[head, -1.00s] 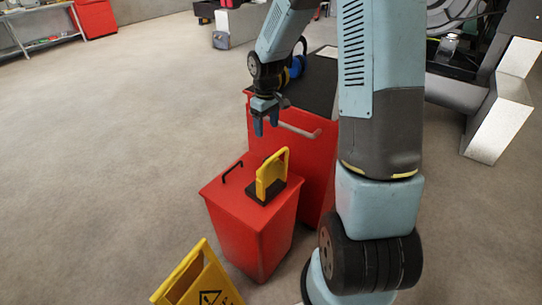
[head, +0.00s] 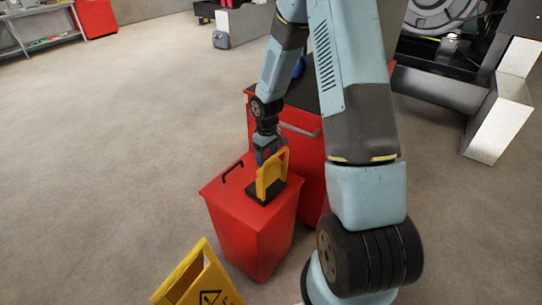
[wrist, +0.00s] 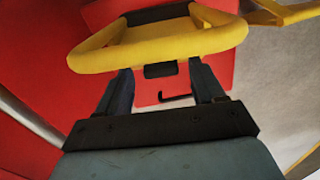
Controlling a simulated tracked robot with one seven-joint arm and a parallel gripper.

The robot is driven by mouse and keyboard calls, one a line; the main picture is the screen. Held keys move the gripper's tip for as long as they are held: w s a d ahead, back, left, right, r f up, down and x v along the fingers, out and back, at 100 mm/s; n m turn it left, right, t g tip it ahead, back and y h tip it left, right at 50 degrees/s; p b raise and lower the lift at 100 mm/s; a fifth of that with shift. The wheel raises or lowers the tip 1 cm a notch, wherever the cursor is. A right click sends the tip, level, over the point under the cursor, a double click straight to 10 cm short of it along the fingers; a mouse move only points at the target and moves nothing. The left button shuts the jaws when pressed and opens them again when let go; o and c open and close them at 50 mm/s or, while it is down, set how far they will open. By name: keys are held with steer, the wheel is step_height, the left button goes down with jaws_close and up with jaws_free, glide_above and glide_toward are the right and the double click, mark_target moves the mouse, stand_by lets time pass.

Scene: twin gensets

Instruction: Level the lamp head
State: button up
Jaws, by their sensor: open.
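The lamp shows in the head view as a tilted yellow frame (head: 271,172) on a black base (head: 262,193), on top of a red bin. In the wrist view the yellow frame (wrist: 160,50) crosses in front of my fingertips as a rounded loop. My gripper (head: 268,158) points down just behind the frame's top edge in the head view; its fingers are partly hidden by the frame. In the wrist view my gripper (wrist: 160,72) has its two fingers apart, with the frame at their tips. I cannot tell whether they touch it.
The red bin (head: 250,230) has a small black handle (head: 232,171) on its lid. A red cabinet (head: 312,180) stands right behind it, with a grey bar handle. A yellow floor sign (head: 198,280) stands in front. The floor at left is clear.

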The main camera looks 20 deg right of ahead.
steer(key=shift+f, duration=0.4)
jaws_close()
stand_by(0.4)
